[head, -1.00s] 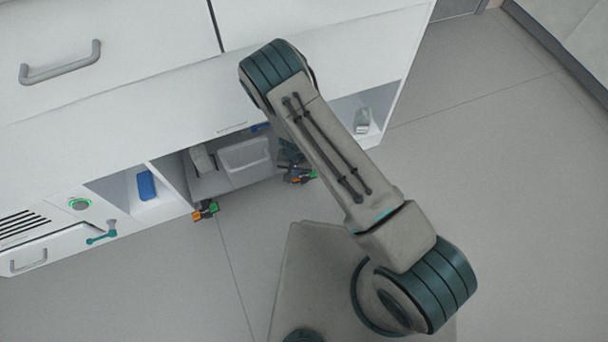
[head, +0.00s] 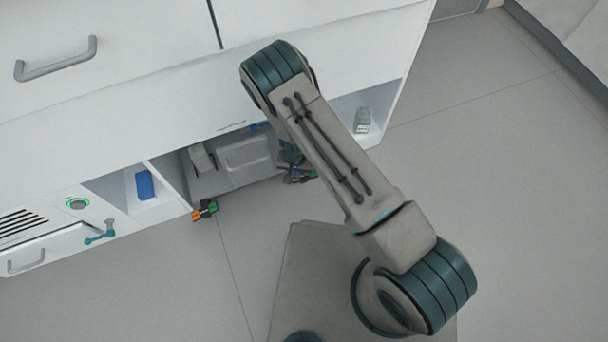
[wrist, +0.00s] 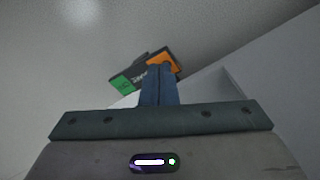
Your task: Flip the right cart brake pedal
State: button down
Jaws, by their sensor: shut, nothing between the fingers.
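The right cart brake pedal (head: 300,178) is a small dark pedal with orange and green ends, low at the cart's right front corner. It also shows in the wrist view, green end (wrist: 123,83) at left and orange end (wrist: 163,60) at right. My gripper (wrist: 158,72) is shut and empty, its blue fingers overlapping the pedal's middle and orange side in the wrist view. I cannot tell whether they touch it. In the head view my arm mostly hides the gripper. The left pedal (head: 205,210) sits at the cart's left front corner.
The grey cart (head: 210,186) stands in a niche under a white cabinet (head: 120,120), carrying a pale tray (head: 246,156). A blue object (head: 145,185) lies in the left cubby, and a clear container (head: 363,118) is in the right one. The floor in front is open.

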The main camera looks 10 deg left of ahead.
jog(key=shift+f+b, duration=0.4)
jog(key=shift+f, duration=0.15)
jog(key=shift+r+p, duration=2.55)
jog(key=shift+r, duration=1)
